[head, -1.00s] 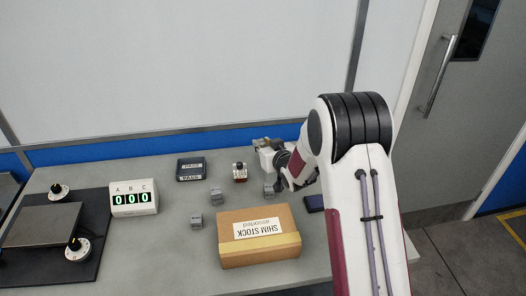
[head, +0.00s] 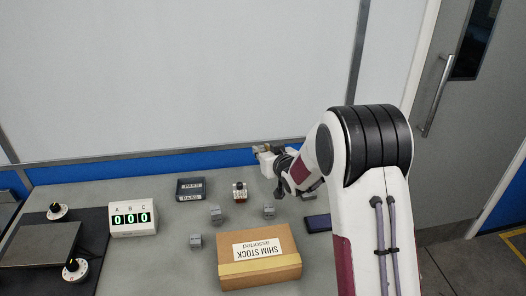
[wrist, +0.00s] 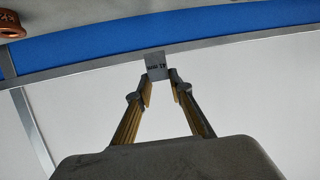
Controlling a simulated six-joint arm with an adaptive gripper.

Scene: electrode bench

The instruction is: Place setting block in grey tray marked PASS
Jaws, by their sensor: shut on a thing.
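My gripper (head: 262,151) is raised over the back of the bench, to the right of the PASS tray. In the wrist view its two fingers (wrist: 161,88) are shut on a small grey block (wrist: 156,66) at their tips, with dark lettering on its face. That block is too small to make out clearly in the head view. The dark grey tray marked PASS (head: 190,197) lies flat at the back of the bench, and no block shows in it.
Loose grey blocks (head: 216,214), (head: 268,211) and (head: 195,240) stand on the bench. A SHIM STOCK carton (head: 258,270), a counter display (head: 132,218) and a dark blue item (head: 318,222) are nearby.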

